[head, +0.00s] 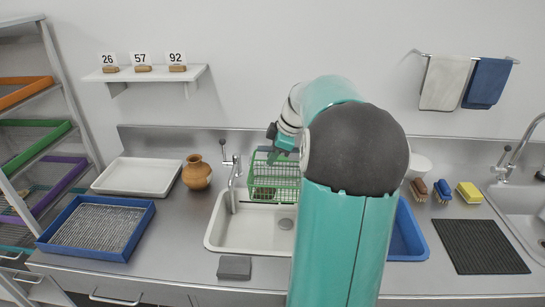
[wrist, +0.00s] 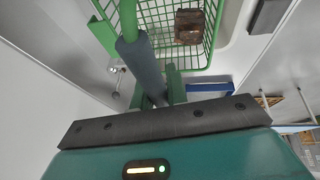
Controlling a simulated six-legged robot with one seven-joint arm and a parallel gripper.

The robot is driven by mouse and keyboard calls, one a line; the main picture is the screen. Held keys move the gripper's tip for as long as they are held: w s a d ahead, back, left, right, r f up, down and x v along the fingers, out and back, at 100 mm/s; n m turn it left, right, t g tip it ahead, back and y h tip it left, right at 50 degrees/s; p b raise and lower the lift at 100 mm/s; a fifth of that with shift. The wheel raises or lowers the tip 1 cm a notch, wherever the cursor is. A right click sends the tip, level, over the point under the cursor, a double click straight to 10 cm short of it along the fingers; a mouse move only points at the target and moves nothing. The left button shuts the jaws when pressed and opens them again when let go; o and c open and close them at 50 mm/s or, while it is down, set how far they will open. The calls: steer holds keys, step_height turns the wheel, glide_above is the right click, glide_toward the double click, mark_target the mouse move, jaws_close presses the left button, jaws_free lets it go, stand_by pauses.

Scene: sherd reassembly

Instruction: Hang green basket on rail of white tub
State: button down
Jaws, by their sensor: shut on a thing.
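The green wire basket (head: 273,183) is over the back part of the white tub (head: 218,238), below my gripper (head: 278,152). In the wrist view the basket (wrist: 150,15) fills the top, with a dark brown piece (wrist: 189,26) in it. My gripper (wrist: 172,85) is shut on the basket's handle, which has a grey sleeve (wrist: 140,62). Whether the basket touches the tub's rail cannot be told. My arm hides the right part of the tub.
A tap (head: 232,180) stands at the tub's left, with a clay jug (head: 197,174) beyond it. A grey block (head: 234,267) lies in front of the tub. A blue tray (head: 408,235) is to the right, partly behind my arm. Brushes (head: 420,188) lie farther right.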

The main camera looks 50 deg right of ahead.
steer(key=shift+w+d+f, duration=0.15)
steer(key=shift+d+f, duration=0.05)
steer(key=shift+f, duration=0.35)
steer(key=shift+w+d+f, duration=0.2)
steer(key=shift+d+f, duration=0.05)
steer(key=shift+f, duration=0.3)
steer(key=shift+w+d+f, duration=0.15)
steer(key=shift+d+f, duration=0.05)
steer(key=shift+f, duration=0.35)
steer(key=c, duration=1.3)
jaws_free()
steer(key=v, duration=1.4)
steer(key=shift+w+a, duration=0.1)
